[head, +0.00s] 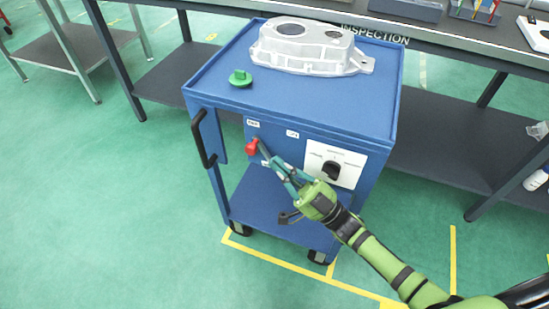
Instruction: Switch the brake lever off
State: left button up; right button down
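The brake lever, with a red knob (251,147), is on the front panel of the blue cart (215,92). The knob is at the left of the panel, below a small white label (253,123). A second label (292,133) is to the right of the knob. My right gripper (273,162) reaches in from the lower right, its teal fingers close to the right side of the knob. Whether the fingers touch the lever, or how far apart they are, I cannot tell. My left gripper is not in view.
A rotary switch (332,170) on a white plate is right of the fingers. A black handle (203,140) sticks out at the cart's left. An aluminium casting (305,47) and a green knob-like part (240,78) are on top. A dark inspection bench (440,37) stands behind.

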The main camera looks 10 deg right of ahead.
jog(key=v, duration=0.7)
jog(key=shift+s+d+f, duration=0.15)
jog(key=shift+s+d, duration=0.05)
jog(key=shift+d, duration=0.05)
